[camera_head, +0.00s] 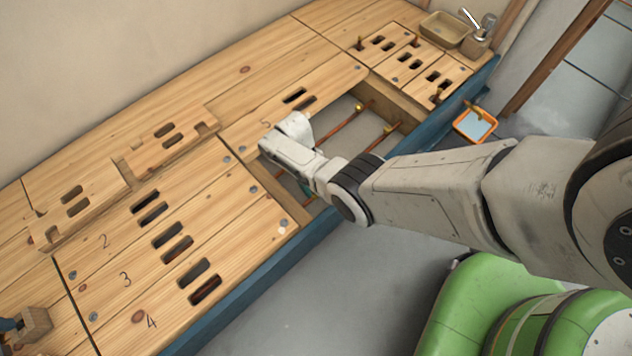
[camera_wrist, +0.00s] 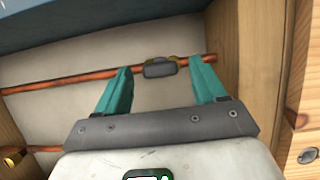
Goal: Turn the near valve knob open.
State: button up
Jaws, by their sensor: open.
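In the wrist view, a dark grey valve knob (camera_wrist: 160,70) with brass behind it sits on the copper pipe nearer the blue edge. My gripper (camera_wrist: 160,82) is open, with its teal fingers to the left and right of the knob and a gap on each side. I cannot tell whether the fingertips reach down to the knob's depth. In the head view, my gripper (camera_head: 305,189) is over the opening in the wooden deck, mostly behind my wrist. The near knob is hidden there.
The opening has wooden walls (camera_wrist: 262,50) close to the right of my fingers. A second copper pipe (camera_wrist: 45,149) runs parallel, with a brass fitting (camera_wrist: 12,158). The blue front edge (camera_head: 270,262) borders the deck. An orange tray (camera_head: 474,124) sits on the floor beyond.

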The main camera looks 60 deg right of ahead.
jog(key=p+v, duration=0.4)
jog(key=v, duration=0.6)
dwell(0.3)
